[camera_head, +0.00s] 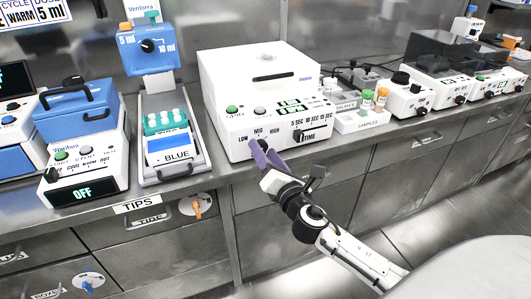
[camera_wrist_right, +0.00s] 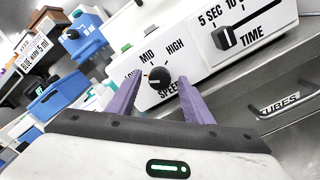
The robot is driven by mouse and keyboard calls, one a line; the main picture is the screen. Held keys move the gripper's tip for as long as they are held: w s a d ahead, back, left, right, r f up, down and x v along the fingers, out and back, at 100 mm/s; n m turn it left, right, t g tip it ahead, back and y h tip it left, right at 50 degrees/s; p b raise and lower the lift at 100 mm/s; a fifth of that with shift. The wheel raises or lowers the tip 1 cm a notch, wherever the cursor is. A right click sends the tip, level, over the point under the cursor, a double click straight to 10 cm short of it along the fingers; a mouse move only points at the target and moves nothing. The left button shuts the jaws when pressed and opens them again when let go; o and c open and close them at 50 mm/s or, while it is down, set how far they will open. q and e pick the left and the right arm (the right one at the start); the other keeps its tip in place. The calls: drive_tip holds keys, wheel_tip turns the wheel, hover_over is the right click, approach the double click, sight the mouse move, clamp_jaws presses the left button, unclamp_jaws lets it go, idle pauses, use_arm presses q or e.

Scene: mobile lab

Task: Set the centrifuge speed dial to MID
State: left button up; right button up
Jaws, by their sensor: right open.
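The centrifuge (camera_head: 258,85) is a white box on the counter with a front panel. Its black speed dial (camera_wrist_right: 159,77) shows in the right wrist view, under the words LOW, MID and HIGH; its pale pointer mark seems turned to the left, on the LOW side. My right gripper (camera_head: 262,149) is at the panel's front, its purple fingers open. In the wrist view the fingertips lie on either side of the dial; I cannot tell whether they touch it. My left gripper is not in view.
A samples rack (camera_head: 362,120) stands to the right and a blue tip station (camera_head: 176,150) to the left. Drawers with handles lie below the counter edge.

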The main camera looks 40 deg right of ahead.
drive_tip(key=c, duration=1.1)
drive_tip(key=shift+o, duration=0.2)
drive_tip(key=shift+m, duration=0.4)
drive_tip(key=m, duration=1)
drive_tip(key=shift+m, duration=0.4)
drive_tip(key=o, duration=1.1)
drive_tip(key=shift+c, duration=0.2)
